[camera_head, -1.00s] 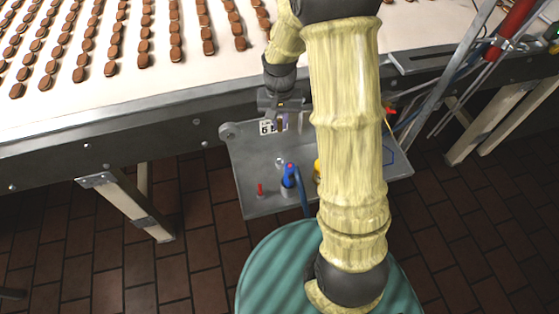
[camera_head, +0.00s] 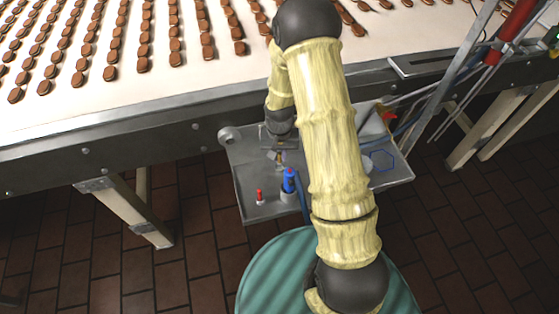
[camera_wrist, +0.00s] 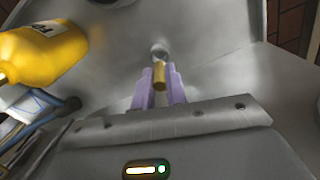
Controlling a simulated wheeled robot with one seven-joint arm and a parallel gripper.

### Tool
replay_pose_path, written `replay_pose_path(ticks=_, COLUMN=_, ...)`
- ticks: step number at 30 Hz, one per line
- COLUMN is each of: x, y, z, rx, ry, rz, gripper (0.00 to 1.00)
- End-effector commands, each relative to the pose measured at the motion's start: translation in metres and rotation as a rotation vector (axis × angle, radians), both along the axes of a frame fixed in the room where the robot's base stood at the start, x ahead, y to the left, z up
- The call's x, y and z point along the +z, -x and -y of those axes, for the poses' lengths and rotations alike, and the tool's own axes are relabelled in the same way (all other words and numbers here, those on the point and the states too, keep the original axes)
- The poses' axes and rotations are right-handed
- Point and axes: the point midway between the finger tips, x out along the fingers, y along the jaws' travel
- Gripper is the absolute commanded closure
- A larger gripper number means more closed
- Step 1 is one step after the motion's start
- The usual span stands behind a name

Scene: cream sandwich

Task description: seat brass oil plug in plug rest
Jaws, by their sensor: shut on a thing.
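The brass oil plug (camera_wrist: 159,76) is a small gold-coloured cylinder between the lavender fingers of my gripper (camera_wrist: 159,80) in the wrist view. My gripper is shut on it. A small round metal cup (camera_wrist: 159,50), which looks like the plug rest, stands just beyond the plug on the grey tray. The plug overlaps its near side in the picture, and I cannot tell whether they touch. In the head view my gripper (camera_head: 279,152) is low over the tray, and the plug shows only as a tiny brass spot.
The grey tray (camera_head: 248,175) holds a blue-topped item (camera_head: 289,181) and a red pin (camera_head: 259,196) close to my gripper. A yellow bottle (camera_wrist: 42,50) lies left in the wrist view. The conveyor (camera_head: 130,112) with brown biscuits runs behind; a teal drum (camera_head: 262,270) stands in front.

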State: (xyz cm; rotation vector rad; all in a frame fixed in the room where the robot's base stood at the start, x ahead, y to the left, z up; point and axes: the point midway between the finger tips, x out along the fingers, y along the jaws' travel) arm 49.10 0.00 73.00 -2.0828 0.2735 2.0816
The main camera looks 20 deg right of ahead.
Motion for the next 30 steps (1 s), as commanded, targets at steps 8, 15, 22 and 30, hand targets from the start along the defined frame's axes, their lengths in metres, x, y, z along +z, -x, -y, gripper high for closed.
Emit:
replay_pose_path(ticks=8, x=-0.027, y=0.001, z=0.0, rx=0.0, ry=0.0, rz=-0.004, gripper=1.0)
replay_pose_path(ticks=15, x=-0.038, y=0.0, z=0.0, rx=0.0, ry=0.0, rz=0.0, gripper=1.0)
replay_pose_path(ticks=22, x=-0.041, y=0.0, z=0.0, rx=0.0, ry=0.0, rz=0.0, gripper=1.0)
replay_pose_path(ticks=30, x=-0.049, y=0.001, z=0.0, rx=0.0, ry=-0.001, rz=-0.002, gripper=1.0)
